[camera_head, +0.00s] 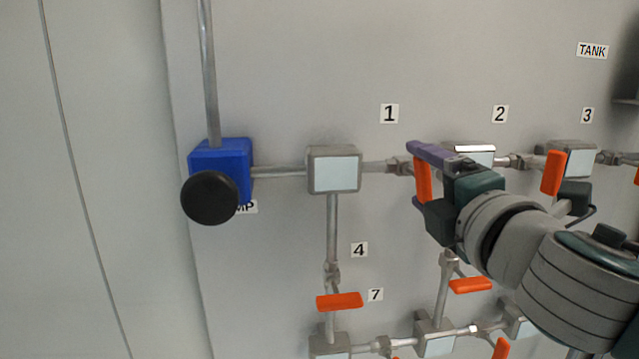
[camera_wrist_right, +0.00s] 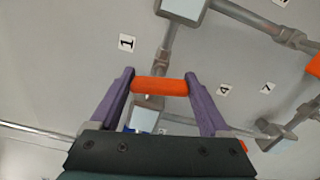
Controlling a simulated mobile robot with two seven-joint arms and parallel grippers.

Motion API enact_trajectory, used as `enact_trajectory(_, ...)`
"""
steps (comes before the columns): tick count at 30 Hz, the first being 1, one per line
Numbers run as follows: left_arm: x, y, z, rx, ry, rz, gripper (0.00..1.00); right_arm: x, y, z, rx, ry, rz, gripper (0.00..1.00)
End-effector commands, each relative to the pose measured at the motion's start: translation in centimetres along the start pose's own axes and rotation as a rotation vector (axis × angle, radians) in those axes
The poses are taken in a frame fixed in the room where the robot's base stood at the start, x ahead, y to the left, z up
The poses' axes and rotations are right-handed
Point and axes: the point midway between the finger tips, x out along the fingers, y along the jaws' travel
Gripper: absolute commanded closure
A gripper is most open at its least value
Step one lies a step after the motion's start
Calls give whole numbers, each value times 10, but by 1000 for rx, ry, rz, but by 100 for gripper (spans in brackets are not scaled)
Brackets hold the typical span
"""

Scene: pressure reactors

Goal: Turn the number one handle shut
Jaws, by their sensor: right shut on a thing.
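The number one handle (camera_head: 422,180) is an orange lever on the horizontal pipe, below and right of the "1" label (camera_head: 389,114). It looks upright in the head view, across the line of the pipe. My right gripper (camera_head: 420,165) comes in from the right and is shut on this handle. In the right wrist view the orange handle (camera_wrist_right: 160,87) spans the gap between the purple fingertips of my right gripper (camera_wrist_right: 158,82). Part of the valve behind the handle is hidden by the gripper. My left gripper is in neither view.
A blue pump (camera_head: 222,160) with a black knob (camera_head: 209,198) is at the left. A grey junction box (camera_head: 334,170) sits left of the valve. The wall at far left is clear.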

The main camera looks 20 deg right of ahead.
Motion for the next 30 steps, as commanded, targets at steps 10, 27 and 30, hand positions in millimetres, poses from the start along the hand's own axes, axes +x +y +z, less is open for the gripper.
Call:
enact_trajectory(10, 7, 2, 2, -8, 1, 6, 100, 0, 0, 0, 178, -1, 1, 76)
enact_trajectory(27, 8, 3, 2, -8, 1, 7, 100, 0, 0, 0, 226, -1, 0, 76)
enact_trajectory(30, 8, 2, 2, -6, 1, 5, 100, 0, 0, 0, 227, -1, 0, 18)
